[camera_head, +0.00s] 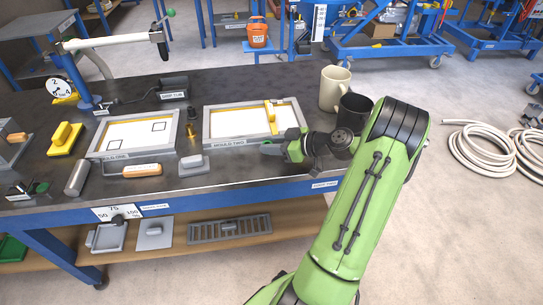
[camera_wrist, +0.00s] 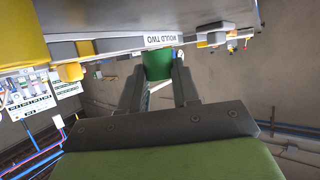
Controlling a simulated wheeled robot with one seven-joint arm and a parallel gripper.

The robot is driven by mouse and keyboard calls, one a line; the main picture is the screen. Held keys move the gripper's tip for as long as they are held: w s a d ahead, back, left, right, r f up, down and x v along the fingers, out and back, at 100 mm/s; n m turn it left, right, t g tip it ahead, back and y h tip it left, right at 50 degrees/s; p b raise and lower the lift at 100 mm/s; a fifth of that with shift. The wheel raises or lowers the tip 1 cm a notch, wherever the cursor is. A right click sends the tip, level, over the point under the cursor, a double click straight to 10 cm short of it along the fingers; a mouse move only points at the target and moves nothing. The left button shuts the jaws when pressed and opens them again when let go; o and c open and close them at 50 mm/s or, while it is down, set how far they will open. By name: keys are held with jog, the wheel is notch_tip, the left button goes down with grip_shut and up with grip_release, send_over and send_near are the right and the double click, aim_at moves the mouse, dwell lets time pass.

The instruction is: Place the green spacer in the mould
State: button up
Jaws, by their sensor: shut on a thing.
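My gripper (camera_wrist: 158,80) is shut on the green spacer (camera_wrist: 158,65), which shows between the two dark fingers in the wrist view. In the head view my gripper (camera_head: 268,149) is at the front right corner of mould two (camera_head: 229,142), and I cannot clearly make out the spacer there. Mould two is a grey frame with a white inside and a yellow piece (camera_head: 270,117) towards its right. Its label also shows in the wrist view (camera_wrist: 160,40), close beyond the spacer. Mould one (camera_head: 92,153), another grey frame, lies to the left.
A cream mug (camera_head: 334,88) and a dark mug (camera_head: 353,112) stand just behind my arm. A grey handled block (camera_head: 193,165) and an orange-handled tool (camera_head: 133,170) lie along the bench front. A yellow handled block (camera_head: 65,138) is at the left.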

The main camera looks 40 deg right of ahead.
jog(key=shift+f+b, duration=0.5)
jog(key=shift+f, duration=1.05)
jog(key=shift+f, duration=0.2)
jog(key=o, duration=1)
jog(key=shift+r, duration=0.15)
